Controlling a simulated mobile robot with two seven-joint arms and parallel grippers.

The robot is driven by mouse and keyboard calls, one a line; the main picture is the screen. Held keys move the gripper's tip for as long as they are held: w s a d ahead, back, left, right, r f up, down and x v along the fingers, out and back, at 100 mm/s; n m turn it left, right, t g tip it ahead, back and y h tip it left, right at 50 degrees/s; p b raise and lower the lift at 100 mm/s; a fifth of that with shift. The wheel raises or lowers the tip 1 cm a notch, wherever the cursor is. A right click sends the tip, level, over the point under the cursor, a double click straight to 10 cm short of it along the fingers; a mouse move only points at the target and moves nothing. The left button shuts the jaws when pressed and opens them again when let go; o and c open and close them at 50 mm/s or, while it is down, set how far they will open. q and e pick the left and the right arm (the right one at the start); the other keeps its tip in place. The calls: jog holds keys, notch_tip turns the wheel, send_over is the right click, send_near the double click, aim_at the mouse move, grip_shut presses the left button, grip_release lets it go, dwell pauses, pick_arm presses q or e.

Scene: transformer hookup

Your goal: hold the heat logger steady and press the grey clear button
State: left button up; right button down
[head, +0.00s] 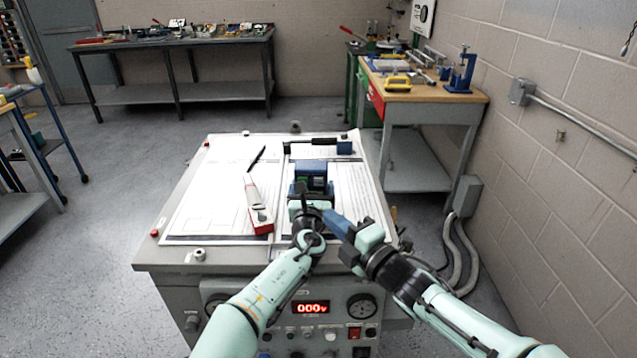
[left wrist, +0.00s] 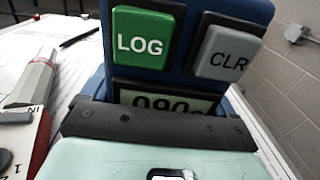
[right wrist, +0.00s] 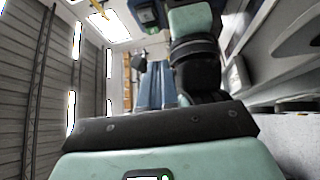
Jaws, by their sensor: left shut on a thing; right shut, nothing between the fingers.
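The heat logger (head: 313,172) is a blue box on the bench top. In the left wrist view the logger (left wrist: 262,12) fills the top, with a green LOG button (left wrist: 140,36), the grey CLR clear button (left wrist: 228,52) and a partly hidden display (left wrist: 160,102). My left gripper (head: 304,207) is shut on the logger from the near side. My right gripper (head: 332,220) is shut and empty, its blue fingers pointing up-left just right of the left gripper, near the logger. The clear button shows uncovered in the left wrist view.
White printed sheets (head: 205,205) cover the bench top. The front panel has a red display (head: 310,307) and knobs.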

aim_at(319, 182)
jog(key=a+n+y, duration=0.1)
jog(key=n, duration=0.1)
jog(key=s+a+n+y, duration=0.1)
jog(key=n, duration=0.2)
jog(key=s+a+r+n, duration=0.1)
jog(key=n, duration=0.1)
jog(key=shift+n+t+y, duration=0.4)
jog(key=shift+w, duration=0.1)
jog(key=w, duration=0.8)
jog(key=shift+w+d, duration=0.25)
jog(key=shift+w, duration=0.15)
jog(key=shift+w, duration=0.1)
dwell(1.4)
jog(key=shift+w, duration=0.3)
jog(key=shift+w, duration=0.4)
dwell(0.6)
jog(key=shift+s, duration=0.85)
